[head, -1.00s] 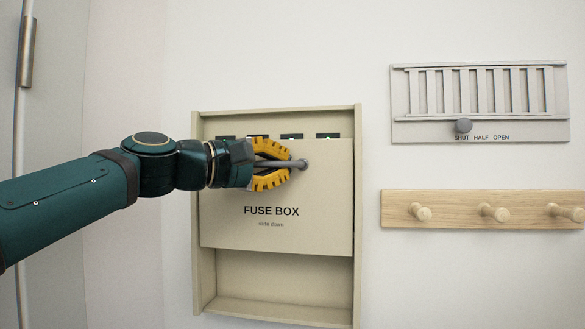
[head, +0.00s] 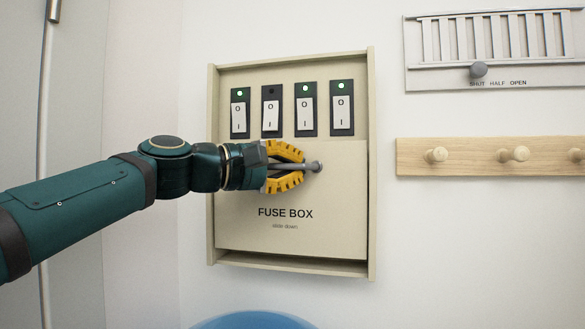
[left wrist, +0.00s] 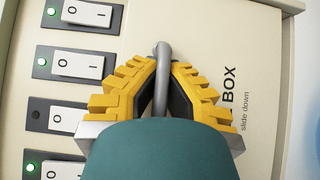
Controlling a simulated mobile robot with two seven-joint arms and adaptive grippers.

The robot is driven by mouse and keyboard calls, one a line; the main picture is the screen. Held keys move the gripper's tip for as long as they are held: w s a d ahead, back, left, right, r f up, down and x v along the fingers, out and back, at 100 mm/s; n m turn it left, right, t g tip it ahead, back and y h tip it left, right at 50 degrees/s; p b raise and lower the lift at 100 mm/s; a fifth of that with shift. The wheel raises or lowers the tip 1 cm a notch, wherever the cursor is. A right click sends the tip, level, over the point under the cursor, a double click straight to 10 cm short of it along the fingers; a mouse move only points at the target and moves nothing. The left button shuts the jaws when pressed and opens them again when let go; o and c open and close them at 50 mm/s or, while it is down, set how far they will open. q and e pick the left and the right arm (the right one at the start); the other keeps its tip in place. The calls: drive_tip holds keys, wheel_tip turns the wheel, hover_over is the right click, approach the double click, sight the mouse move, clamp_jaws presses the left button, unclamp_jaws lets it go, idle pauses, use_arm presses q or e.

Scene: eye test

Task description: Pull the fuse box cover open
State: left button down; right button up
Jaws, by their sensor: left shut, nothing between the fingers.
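The beige fuse box (head: 372,200) hangs on the wall. Its flat cover (head: 335,215), marked "FUSE BOX", sits low in the frame, with a narrow gap below it. Several rocker switches (head: 271,112) show uncovered above the cover. My left gripper (head: 300,167), with yellow fingers, is shut at the knob. In the left wrist view a grey rod (left wrist: 163,70) runs between the fingers to the cover (left wrist: 215,50); whether the fingers touch it I cannot tell. My right gripper is out of view.
At the right are a slatted vent panel (head: 440,80) with a grey knob and a wooden rail (head: 475,157) with pegs. A blue rounded thing (head: 255,320) shows at the bottom edge. A grey door (head: 75,200) is at the left.

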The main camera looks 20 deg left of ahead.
use_arm(q)
drive_tip(key=shift+s+d+r, duration=0.15)
drive_tip(key=shift+s, duration=0.05)
drive_tip(key=c, duration=1.4)
unclamp_jaws()
drive_tip(key=o, duration=0.4)
drive_tip(key=shift+s+r, duration=0.1)
drive_tip(key=shift+s, duration=0.2)
drive_tip(key=shift+c, duration=0.2)
drive_tip(key=shift+w, duration=0.25)
drive_tip(key=v, duration=1.2)
